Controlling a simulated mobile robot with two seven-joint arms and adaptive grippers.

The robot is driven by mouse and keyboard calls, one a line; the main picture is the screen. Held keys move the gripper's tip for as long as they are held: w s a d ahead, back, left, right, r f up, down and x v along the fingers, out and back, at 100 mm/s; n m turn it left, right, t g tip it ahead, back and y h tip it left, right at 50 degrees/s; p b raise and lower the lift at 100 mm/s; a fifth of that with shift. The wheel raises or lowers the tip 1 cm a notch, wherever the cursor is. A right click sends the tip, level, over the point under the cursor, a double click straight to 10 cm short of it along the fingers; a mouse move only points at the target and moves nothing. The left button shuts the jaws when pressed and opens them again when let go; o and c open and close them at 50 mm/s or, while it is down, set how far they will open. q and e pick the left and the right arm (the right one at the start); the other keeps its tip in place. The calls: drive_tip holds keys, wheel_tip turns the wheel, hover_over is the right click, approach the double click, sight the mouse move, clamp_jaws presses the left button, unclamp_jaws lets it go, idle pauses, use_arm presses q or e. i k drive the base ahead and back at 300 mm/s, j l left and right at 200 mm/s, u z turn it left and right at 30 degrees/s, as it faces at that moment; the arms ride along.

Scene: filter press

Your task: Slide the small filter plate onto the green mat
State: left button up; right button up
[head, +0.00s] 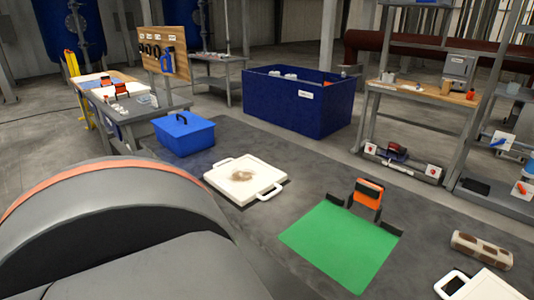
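The green mat (338,250) lies flat on the dark grey surface at the lower centre right, with nothing on its middle. A white square plate (222,175) with loop handles and a brown stain in its middle lies flat to the left of the mat, apart from it. A second white plate (488,288) with a handle is cut off by the bottom right edge of the picture. I cannot tell for sure which plate is the small one. Neither gripper shows; a large grey part with an orange band, probably my arm, fills the lower left.
An orange-and-black bracket-like item (369,193) stands at the mat's back edge. A beige block with dark spots (482,249) lies right of the mat. A blue lidded box (184,134) and a large blue bin (296,104) stand behind. The surface between stained plate and mat is clear.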

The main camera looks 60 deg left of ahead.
sight(244, 179)
drive_tip(key=k+j+u, duration=0.15)
drive_tip(key=u, duration=1.8)
drive_tip(key=i+j+z, duration=0.1)
drive_tip(key=z, duration=0.25)
drive_tip(key=j+z, duration=0.3)
drive_tip(key=i+j+z, duration=0.1)
drive_tip(key=j+z, duration=0.6)
drive_tip(key=j, duration=0.55)
drive_tip(key=j+z, duration=0.1)
drive_tip(key=j, duration=0.9)
